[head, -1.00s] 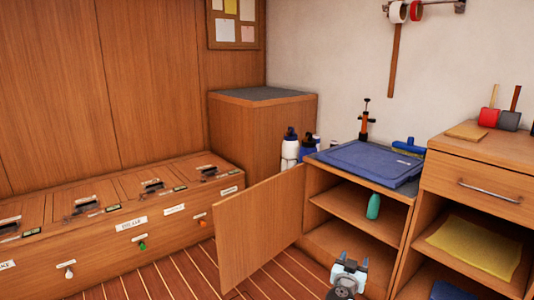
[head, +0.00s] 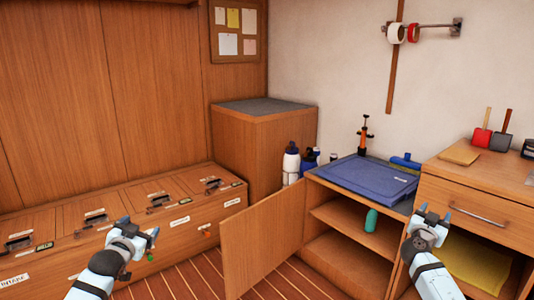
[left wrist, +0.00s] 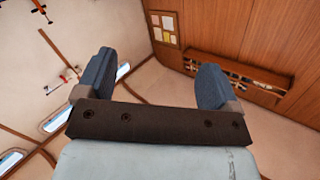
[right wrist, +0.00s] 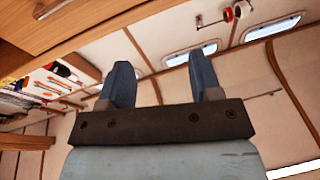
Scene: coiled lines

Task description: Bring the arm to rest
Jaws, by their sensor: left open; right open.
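My left gripper (head: 138,227) is raised at the lower left of the head view, in front of the long wooden locker. Its two blue fingers stand apart in the left wrist view (left wrist: 152,85), with nothing between them. My right gripper (head: 433,214) is raised at the lower right of the head view, in front of the shelf unit. Its fingers are also apart and empty in the right wrist view (right wrist: 164,85). Both grippers point upward, and neither visibly holds anything.
An open cabinet door (head: 262,240) stands between the arms. A green bottle (head: 371,220) is on the cabinet shelf, and a blue case (head: 366,176) lies on top. A yellow cloth (head: 478,262) lies in the right unit. The wooden locker (head: 180,235) runs along the left wall.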

